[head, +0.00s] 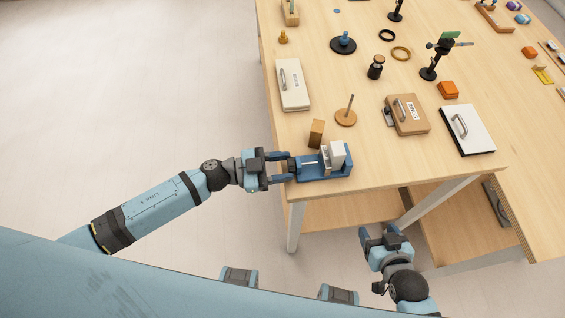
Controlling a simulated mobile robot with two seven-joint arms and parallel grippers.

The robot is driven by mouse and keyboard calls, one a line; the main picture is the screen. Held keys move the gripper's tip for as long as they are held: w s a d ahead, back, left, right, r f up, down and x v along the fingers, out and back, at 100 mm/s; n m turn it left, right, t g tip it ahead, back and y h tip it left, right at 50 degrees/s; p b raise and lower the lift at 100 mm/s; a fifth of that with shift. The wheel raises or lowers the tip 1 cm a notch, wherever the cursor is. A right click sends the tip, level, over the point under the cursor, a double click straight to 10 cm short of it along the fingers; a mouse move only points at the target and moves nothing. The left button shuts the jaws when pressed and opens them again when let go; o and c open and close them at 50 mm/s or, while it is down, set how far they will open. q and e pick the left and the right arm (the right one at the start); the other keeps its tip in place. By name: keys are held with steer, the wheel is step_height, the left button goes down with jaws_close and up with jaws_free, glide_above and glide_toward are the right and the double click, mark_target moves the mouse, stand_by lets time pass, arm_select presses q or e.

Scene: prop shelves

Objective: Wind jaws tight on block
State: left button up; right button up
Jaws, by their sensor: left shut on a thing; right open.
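A small blue vise (324,173) sits at the table's front left corner. Its grey jaw (325,159) stands against a pale block (338,152) at the right end of the vise; I cannot tell whether they touch tightly. My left gripper (285,168) reaches in from the left and is shut at the vise's left end, on what seems to be its handle, which the fingers mostly hide. A wooden block (317,132) stands upright behind the vise. My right gripper (379,238) is open and empty, in front of the table edge and away from the vise.
Behind the vise stand a round wooden base with a peg (346,116), a white box with a handle (293,85) and a brown handled box (408,115). A white handled panel (467,130) lies at right. The tabletop right of the vise is clear.

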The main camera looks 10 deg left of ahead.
arm_select(q)
steer(key=o, duration=0.9)
steer(key=b+v, duration=0.2)
steer(key=v, duration=1.2)
arm_select(e)
step_height(320, 180, down, 2)
arm_select(q)
steer(key=shift+d+r, duration=0.1)
